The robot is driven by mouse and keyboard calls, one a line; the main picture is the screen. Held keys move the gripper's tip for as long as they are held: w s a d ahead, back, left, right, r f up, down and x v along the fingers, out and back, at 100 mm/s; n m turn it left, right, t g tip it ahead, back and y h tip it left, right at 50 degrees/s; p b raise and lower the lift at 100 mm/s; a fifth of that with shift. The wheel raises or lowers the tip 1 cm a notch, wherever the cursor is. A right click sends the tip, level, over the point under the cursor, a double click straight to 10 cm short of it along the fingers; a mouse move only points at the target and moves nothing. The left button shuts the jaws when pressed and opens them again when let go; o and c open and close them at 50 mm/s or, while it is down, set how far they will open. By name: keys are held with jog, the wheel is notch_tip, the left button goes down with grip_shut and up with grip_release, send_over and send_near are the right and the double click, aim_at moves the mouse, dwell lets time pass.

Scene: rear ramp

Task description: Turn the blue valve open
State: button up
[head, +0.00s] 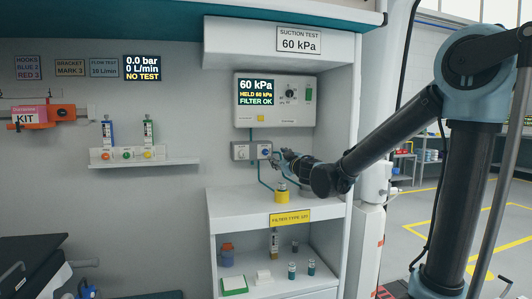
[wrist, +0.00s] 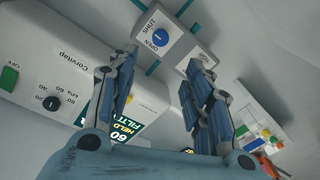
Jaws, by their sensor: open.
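The blue valve (head: 264,151) is a small round blue knob on a pale box on the wall, below the suction test unit. In the wrist view the blue knob (wrist: 160,37) sits beside printed SHUT and OPEN labels. It has a pale mark, but I cannot tell which label the mark points to. My gripper (wrist: 162,62) is open and empty, its fingers spread to either side below the knob in the picture. In the head view my gripper (head: 279,157) is just right of the valve. I see no contact with the knob.
The suction test unit (head: 275,100) reads 60 kPa, HELD 60 kPa, FILTER OK.

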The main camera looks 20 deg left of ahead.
aim_at(266, 152)
jog(key=x, duration=1.3)
jog(key=shift+w+a, duration=0.25)
jog(key=shift+w, duration=0.05)
jog(key=c, duration=1.1)
